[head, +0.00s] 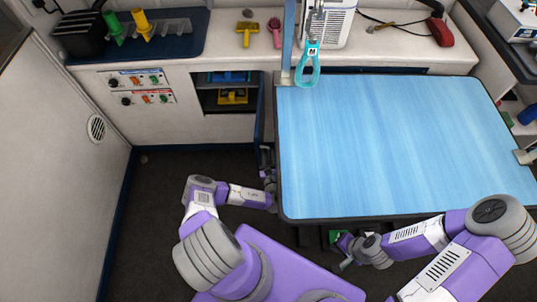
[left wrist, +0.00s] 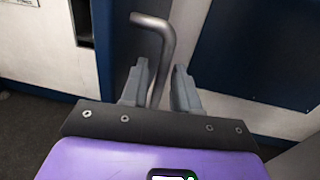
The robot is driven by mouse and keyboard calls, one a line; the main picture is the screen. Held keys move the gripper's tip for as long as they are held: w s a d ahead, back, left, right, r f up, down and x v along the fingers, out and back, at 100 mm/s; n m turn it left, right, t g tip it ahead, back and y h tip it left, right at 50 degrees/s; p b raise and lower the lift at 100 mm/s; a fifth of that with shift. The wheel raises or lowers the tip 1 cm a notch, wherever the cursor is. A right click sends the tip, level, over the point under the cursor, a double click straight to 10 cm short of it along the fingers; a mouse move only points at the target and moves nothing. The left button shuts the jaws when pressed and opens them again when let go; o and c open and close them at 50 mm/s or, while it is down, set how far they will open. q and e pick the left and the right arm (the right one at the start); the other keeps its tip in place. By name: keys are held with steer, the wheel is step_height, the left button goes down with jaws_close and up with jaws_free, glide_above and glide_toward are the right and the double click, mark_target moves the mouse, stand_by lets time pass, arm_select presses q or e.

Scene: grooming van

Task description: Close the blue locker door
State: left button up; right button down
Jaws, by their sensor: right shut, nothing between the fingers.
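The blue locker door (head: 260,108) stands open, seen nearly edge-on at the right side of the locker opening (head: 225,92), close to the blue table's left edge. In the left wrist view the dark blue door (left wrist: 122,35) carries a bent grey bar handle (left wrist: 160,45). My left gripper (head: 267,163) is low beside the door. In the left wrist view its two fingers (left wrist: 160,85) are apart, with the handle bar between them and space visible beside it. My right gripper (head: 343,258) is shut and empty, below the table's front edge.
The blue-topped grooming table (head: 390,140) fills the right side, close to the door and left gripper. The locker holds a blue item and a yellow item (head: 233,96) on its shelves. Dark floor (head: 160,190) is clear to the left.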

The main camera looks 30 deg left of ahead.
arm_select(q)
steer(key=shift+w+a, duration=0.3)
steer(key=shift+w, duration=0.1)
steer(key=shift+c, duration=0.4)
jaws_close()
